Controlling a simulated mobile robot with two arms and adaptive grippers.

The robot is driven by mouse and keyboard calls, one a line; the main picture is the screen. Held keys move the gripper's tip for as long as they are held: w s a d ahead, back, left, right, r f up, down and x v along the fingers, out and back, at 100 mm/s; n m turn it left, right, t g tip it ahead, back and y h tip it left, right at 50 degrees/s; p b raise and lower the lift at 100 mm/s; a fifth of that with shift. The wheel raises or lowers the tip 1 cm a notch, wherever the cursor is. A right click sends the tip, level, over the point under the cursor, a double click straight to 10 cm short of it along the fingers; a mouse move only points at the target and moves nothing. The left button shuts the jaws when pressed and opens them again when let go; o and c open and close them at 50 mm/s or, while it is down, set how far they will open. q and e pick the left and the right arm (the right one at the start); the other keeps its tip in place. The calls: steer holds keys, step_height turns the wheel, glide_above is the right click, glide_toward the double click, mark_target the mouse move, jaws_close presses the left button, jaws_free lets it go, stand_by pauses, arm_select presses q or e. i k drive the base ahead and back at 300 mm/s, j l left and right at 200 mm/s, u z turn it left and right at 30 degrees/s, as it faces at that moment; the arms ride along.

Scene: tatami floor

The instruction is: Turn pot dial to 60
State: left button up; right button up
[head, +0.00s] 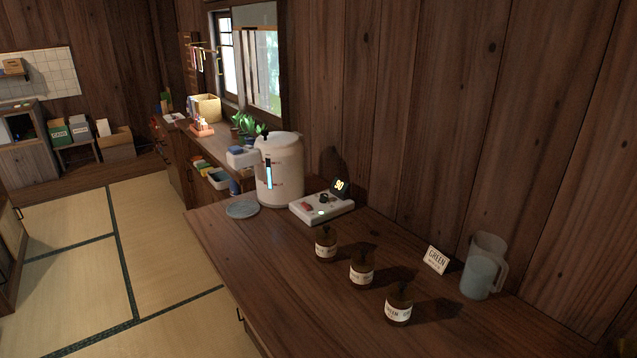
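The pot (280,172), a white cylinder with a blue level strip on its front, stands at the far end of the wooden counter. Beside its base on the right is a white control unit (321,208). It carries a dark dial (324,198), a red button (307,206) and a small green light. A dark display (340,187) on the unit reads what looks like 90 in yellow digits. The dial's exact pointing is too small to tell. Neither of my grippers is in the head view.
Several brown labelled jars, one of them nearest (398,305), stand along the counter (262,268). A round grey-blue coaster (242,209) lies left of the pot. Tatami floor (160,235) is clear at left.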

mark_target(324, 198)
steer(key=i+j+z, duration=0.1)
steer(key=j, duration=0.25)
steer(key=i+j, duration=0.3)
steer(key=i+j+z, duration=0.15)
steer(key=j, duration=0.25)
steer(key=i+j, duration=0.2)
steer(key=j, duration=0.15)
steer(key=i+j+z, duration=0.15)
steer(key=j, duration=0.25)
steer(key=i+j, duration=0.15)
steer(key=j, duration=0.25)
steer(key=z, duration=0.05)
